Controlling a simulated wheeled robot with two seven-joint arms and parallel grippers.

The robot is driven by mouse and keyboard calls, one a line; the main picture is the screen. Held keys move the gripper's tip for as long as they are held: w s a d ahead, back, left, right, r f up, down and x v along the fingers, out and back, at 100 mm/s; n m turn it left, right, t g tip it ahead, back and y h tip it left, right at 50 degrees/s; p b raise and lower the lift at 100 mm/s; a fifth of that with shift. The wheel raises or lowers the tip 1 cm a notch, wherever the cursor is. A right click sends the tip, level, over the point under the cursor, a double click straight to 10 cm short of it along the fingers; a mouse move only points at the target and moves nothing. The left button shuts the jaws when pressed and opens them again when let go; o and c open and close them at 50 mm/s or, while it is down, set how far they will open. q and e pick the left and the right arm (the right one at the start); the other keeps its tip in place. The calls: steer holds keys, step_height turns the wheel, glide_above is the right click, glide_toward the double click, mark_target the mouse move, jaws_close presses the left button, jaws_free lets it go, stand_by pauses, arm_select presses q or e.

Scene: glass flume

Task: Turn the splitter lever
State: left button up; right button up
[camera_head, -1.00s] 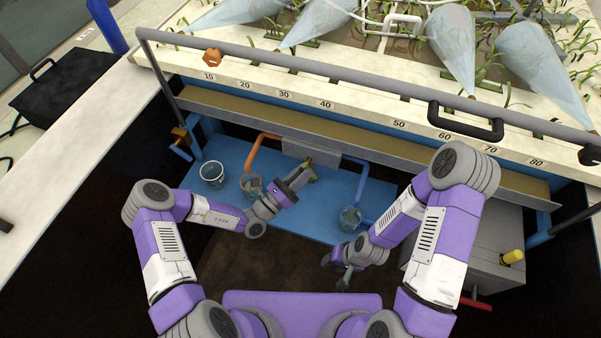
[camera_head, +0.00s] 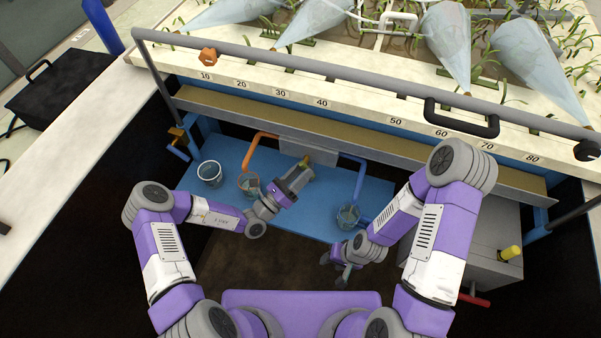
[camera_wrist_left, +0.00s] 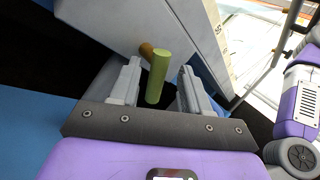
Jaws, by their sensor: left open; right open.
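The splitter lever is a green cylindrical handle (camera_wrist_left: 158,76) on a brass-coloured stub, on the grey splitter box (camera_wrist_left: 185,28) in the left wrist view. My left gripper (camera_wrist_left: 157,84) is open, with one finger on each side of the handle. I cannot tell whether either finger touches it. In the head view the lever (camera_head: 306,160) shows as a small yellow-green bit below the splitter box (camera_head: 308,150), mostly hidden by my left gripper (camera_head: 300,174). My right gripper (camera_head: 341,272) is open and empty, low over the dark floor.
An orange pipe (camera_head: 254,148) and a blue pipe (camera_head: 360,178) run from the splitter box. A white bucket (camera_head: 209,173) and two clear containers (camera_head: 249,185) (camera_head: 348,216) stand on the blue shelf (camera_head: 310,222). A rail (camera_head: 330,72) crosses above. A grey cabinet (camera_head: 490,245) stands right.

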arm_select(q)
steer(key=v, duration=0.7)
steer(key=shift+s+a+p, duration=0.15)
steer(key=shift+s+p, duration=0.1)
steer(key=shift+p, duration=0.2)
steer(key=shift+f, duration=0.1)
